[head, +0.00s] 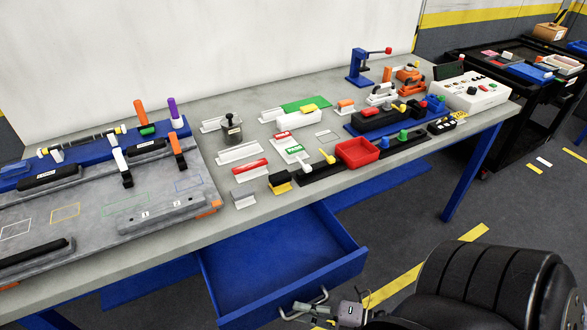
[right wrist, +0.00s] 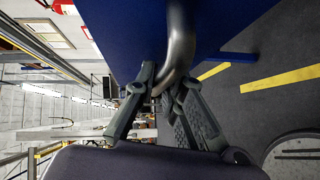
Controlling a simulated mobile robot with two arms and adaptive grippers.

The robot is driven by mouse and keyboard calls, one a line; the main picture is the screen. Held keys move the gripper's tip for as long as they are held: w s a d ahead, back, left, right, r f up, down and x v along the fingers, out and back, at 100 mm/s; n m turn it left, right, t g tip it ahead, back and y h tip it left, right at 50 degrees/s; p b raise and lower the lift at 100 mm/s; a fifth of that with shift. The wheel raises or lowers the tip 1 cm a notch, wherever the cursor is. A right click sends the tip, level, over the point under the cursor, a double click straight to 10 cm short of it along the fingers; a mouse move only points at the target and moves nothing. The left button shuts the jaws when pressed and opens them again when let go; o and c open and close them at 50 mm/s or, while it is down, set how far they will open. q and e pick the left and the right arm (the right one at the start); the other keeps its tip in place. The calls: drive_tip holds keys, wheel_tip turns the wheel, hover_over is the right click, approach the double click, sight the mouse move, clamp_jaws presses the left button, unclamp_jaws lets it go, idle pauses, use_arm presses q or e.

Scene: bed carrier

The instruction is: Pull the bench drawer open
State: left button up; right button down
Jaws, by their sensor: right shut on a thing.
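The blue bench drawer (head: 275,262) stands pulled out from under the grey workbench (head: 232,194). Its inside shows empty in the head view. A metal bar handle (head: 305,304) sits on its front panel. My right gripper (head: 338,314) is at that handle, low in the head view. In the right wrist view the curved handle (right wrist: 181,50) passes between the fingers of my right gripper (right wrist: 160,85), which is shut on it. The blue drawer front (right wrist: 122,35) fills the upper middle there. My left gripper is not in view.
The bench top carries many small items, among them a red bin (head: 358,152), a blue clamp press (head: 362,68) and a white control box (head: 470,92). A black cart (head: 520,100) stands at the right. Open floor with yellow lines lies right of the drawer.

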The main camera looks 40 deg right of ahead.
drive_tip(key=shift+s+a, duration=0.15)
drive_tip(key=shift+s, duration=0.55)
drive_tip(key=shift+s+a, duration=0.15)
drive_tip(key=shift+s, duration=0.5)
drive_tip(key=c, duration=1.7)
unclamp_jaws()
drive_tip(key=shift+o, duration=0.2)
drive_tip(key=v, duration=1.2)
